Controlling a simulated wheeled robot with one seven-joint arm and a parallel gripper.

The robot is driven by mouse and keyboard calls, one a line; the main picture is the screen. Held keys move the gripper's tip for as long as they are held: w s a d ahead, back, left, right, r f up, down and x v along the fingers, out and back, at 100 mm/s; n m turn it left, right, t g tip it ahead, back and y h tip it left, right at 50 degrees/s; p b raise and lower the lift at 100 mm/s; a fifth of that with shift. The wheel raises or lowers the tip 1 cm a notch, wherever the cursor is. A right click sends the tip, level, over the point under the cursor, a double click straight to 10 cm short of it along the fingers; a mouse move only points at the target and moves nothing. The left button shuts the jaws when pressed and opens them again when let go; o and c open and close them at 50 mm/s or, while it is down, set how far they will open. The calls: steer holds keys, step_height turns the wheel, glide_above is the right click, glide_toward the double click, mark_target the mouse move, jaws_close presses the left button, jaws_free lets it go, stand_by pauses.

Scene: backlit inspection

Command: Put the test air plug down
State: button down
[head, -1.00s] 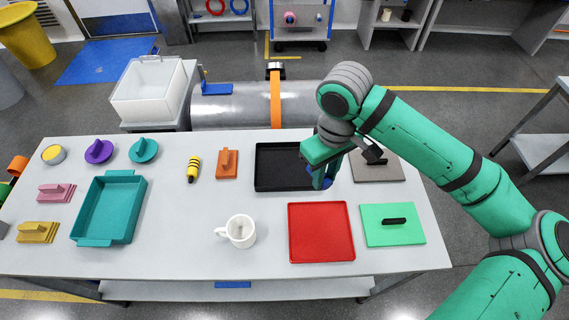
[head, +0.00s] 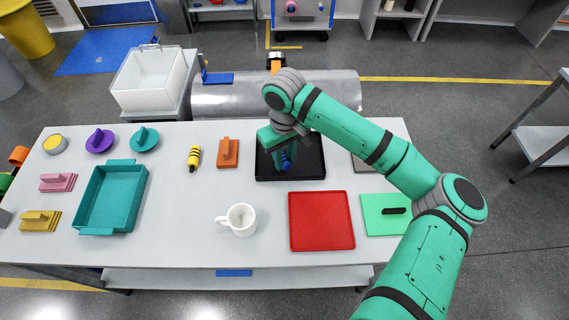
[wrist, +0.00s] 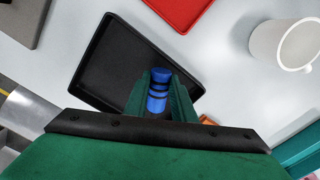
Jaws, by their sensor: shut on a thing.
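The test air plug is a blue cylinder with black bands; it shows in the wrist view (wrist: 158,91) between my fingers, and a little of its blue shows in the head view (head: 286,162). My gripper (head: 284,164) is shut on it. In the head view the gripper hangs over the left-middle part of the black tray (head: 313,170). In the wrist view the tray (wrist: 112,62) lies beneath the plug. The fingers hide part of the plug, and I cannot tell whether its lower end touches the tray.
A red tray (head: 321,221) and a white mug (head: 239,220) stand nearer the front. An orange block (head: 228,153) and a yellow banded plug (head: 194,158) lie left of the black tray. A green plate with a black handle (head: 384,222) is at right. The black tray looks otherwise empty.

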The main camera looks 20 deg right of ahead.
mark_target(285, 159)
steer(key=shift+d+f, duration=0.1)
steer(key=shift+f, duration=1.35)
steer(key=shift+f, duration=0.15)
steer(key=c, duration=1.8)
jaws_free()
steer(key=shift+o, duration=0.2)
steer(key=shift+w, duration=0.15)
steer(key=shift+r, duration=0.2)
steer(key=r, duration=1.2)
steer(key=shift+s, duration=0.2)
steer(key=shift+w, duration=0.1)
